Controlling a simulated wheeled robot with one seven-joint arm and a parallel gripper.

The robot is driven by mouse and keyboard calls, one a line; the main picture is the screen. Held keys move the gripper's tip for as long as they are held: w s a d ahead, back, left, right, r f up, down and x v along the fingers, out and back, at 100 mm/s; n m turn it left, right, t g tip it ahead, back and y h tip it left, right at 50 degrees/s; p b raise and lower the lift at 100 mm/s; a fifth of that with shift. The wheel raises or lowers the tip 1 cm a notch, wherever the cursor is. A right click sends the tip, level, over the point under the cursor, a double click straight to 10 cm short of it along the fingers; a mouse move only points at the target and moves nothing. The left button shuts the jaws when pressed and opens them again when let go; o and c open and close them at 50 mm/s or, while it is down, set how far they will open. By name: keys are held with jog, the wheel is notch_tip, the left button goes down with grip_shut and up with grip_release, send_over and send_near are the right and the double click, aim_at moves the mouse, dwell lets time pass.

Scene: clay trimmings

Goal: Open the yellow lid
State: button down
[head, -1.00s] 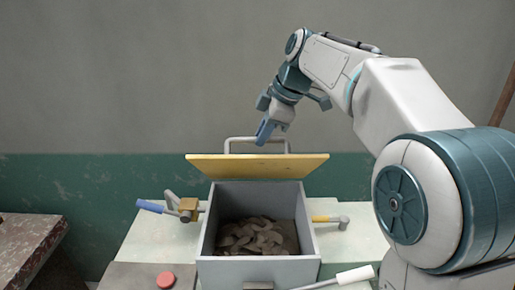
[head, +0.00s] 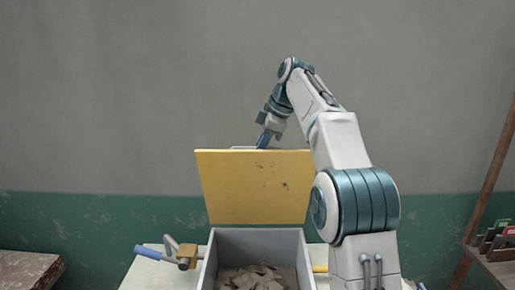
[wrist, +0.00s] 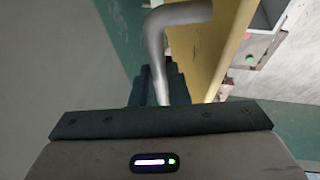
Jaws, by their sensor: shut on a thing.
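The yellow lid (head: 255,190) stands up at the back of the grey box (head: 228,241), its face towards the head camera. The box is open and holds brown clay trimmings (head: 255,279). My gripper (head: 264,141) is at the lid's top edge, shut on the grey handle (head: 243,148), which is mostly hidden behind the lid. In the wrist view the handle (wrist: 155,55) runs as a bent bar down to the jaws, with the yellow lid (wrist: 218,50) beside it. The fingertips are largely hidden.
A blue-handled tool (head: 165,256) lies on the pale table (head: 138,277) left of the box. A yellow-handled tool (head: 320,268) shows at the right. A brown table (head: 25,272) stands far left, and a rack of coloured items (head: 495,242) stands far right.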

jog(key=shift+w+d+f, duration=0.1)
jog(key=shift+w+f, duration=0.4)
jog(key=shift+f, duration=0.05)
jog(key=c, duration=1.4)
grip_release()
jog(key=shift+w, duration=0.15)
jog(key=shift+w+v, duration=0.15)
jog(key=shift+v, duration=1)
jog(key=shift+w+v, duration=0.15)
jog(key=shift+v, duration=1.05)
jog(key=s+d+b, duration=0.1)
jog(key=d, duration=0.2)
jog(key=s+d+b, duration=0.1)
jog(key=s+d, duration=0.1)
jog(key=d, duration=0.2)
jog(key=s+d+b, duration=0.2)
jog(key=d, duration=0.2)
jog(key=shift+s+r, duration=0.2)
jog(key=shift+s, duration=0.05)
jog(key=shift+a, duration=0.1)
